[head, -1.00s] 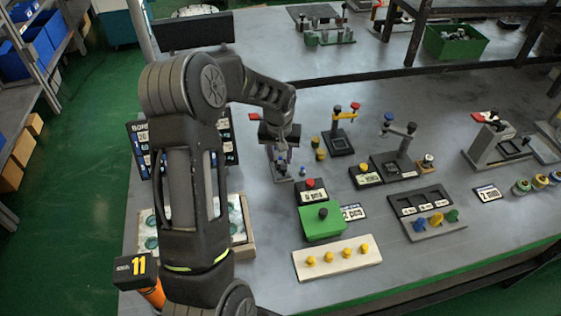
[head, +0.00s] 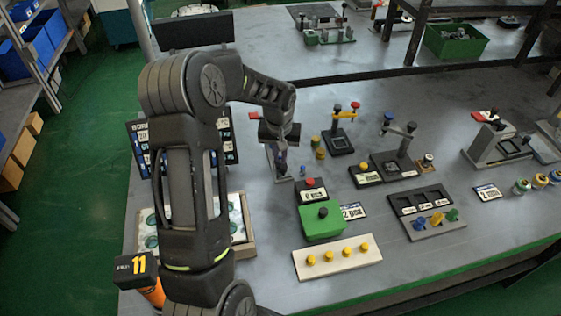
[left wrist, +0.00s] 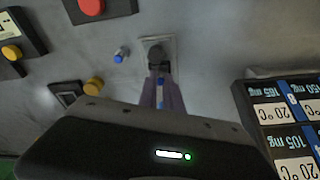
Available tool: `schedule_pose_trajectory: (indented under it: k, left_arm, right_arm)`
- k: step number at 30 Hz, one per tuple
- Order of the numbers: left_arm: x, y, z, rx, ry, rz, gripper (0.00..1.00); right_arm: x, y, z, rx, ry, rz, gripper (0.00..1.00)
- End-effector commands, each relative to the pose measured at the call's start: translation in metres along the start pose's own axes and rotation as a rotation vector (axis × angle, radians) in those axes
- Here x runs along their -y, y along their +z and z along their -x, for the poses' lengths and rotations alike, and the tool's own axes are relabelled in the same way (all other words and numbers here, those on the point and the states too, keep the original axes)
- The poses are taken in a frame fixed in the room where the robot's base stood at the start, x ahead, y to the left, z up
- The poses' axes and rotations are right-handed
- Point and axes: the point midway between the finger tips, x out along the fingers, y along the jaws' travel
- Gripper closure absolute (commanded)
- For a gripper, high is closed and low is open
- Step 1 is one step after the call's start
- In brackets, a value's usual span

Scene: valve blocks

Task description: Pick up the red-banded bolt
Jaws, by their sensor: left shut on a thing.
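My left gripper (head: 280,170) is pointed down over a small light plate (left wrist: 174,50) on the grey table. In the left wrist view its fingers (left wrist: 160,90) are closed on a small thin part with a blue mark (left wrist: 160,82). A dark round piece (left wrist: 157,56) shows at the fingertips, over the plate. Most of the held part is hidden by the fingers, and I see no red band on it. A small blue-topped peg (head: 302,170) stands beside the gripper; it also shows in the left wrist view (left wrist: 121,55). My right gripper is not in view.
A block with a red button (head: 310,184) and a green box (head: 322,226) stand to the gripper's right and front. Yellow knobs line a pale board (head: 348,264). A label board (left wrist: 285,110) is close by.

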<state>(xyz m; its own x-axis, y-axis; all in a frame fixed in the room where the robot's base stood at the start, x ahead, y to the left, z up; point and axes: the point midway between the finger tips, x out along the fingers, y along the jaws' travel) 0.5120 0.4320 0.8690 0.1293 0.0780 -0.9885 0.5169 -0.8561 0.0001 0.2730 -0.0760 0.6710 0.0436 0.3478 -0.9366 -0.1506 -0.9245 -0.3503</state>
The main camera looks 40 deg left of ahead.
Motion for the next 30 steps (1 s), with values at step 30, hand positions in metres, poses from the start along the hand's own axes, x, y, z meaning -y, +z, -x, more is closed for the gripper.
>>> schedule_pose_trajectory:
  k: [30]
  left_arm:
    - [0.0, -0.013, 0.085, -0.002, 0.0, 0.0, 1.0]
  right_arm:
    - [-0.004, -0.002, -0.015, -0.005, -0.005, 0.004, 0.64]
